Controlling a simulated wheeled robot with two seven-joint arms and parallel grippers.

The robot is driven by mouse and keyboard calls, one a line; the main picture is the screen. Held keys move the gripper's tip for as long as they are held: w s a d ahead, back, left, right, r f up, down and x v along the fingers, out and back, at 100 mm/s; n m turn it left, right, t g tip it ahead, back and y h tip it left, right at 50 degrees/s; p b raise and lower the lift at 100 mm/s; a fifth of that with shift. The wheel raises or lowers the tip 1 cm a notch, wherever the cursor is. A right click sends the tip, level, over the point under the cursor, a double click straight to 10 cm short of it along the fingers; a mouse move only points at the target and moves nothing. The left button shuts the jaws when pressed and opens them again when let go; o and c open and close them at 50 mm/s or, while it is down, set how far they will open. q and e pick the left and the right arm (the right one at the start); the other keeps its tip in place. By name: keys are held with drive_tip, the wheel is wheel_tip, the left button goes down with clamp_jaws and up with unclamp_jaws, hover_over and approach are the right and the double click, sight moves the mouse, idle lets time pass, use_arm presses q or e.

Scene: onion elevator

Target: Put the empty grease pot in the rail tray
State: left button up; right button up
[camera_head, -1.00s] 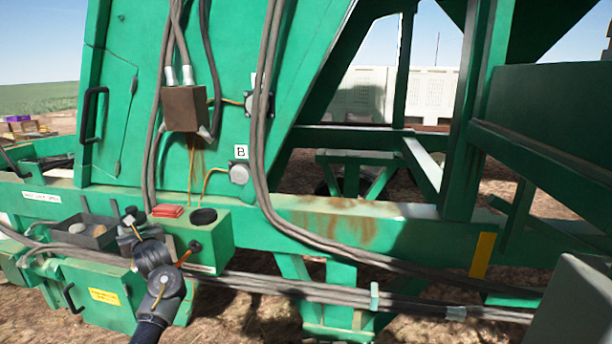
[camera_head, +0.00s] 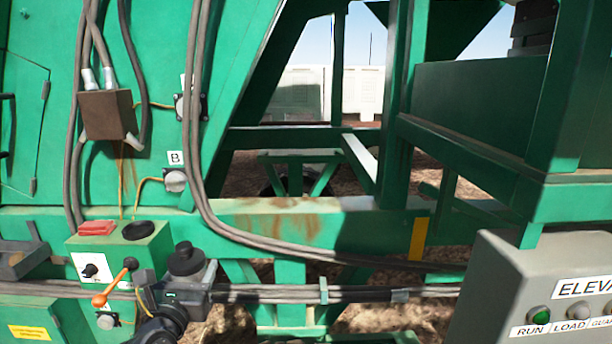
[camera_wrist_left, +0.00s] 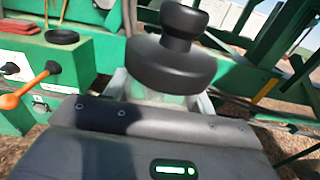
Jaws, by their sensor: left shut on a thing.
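My left gripper (camera_head: 185,282) is shut on a grease pot with a stepped black lid (camera_head: 187,258), right of the green box. In the left wrist view the pot's lid (camera_wrist_left: 173,62) fills the top middle, upright or nearly so. A little pale body shows below the lid, between the fingers; whether the pot is empty cannot be told. The rail tray (camera_head: 22,262), dark grey, is at the left edge of the head view, partly cut off, well left of the gripper. My right gripper is not in view.
The green box (camera_head: 155,250) carries a red pad (camera_head: 97,228), a black round cap (camera_head: 138,230) and an orange lever (camera_head: 115,284) close to my left gripper. Grey hoses (camera_head: 270,292) run along the rail. A grey control panel (camera_head: 560,270) stands at lower right.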

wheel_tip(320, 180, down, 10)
drive_tip(key=b, duration=1)
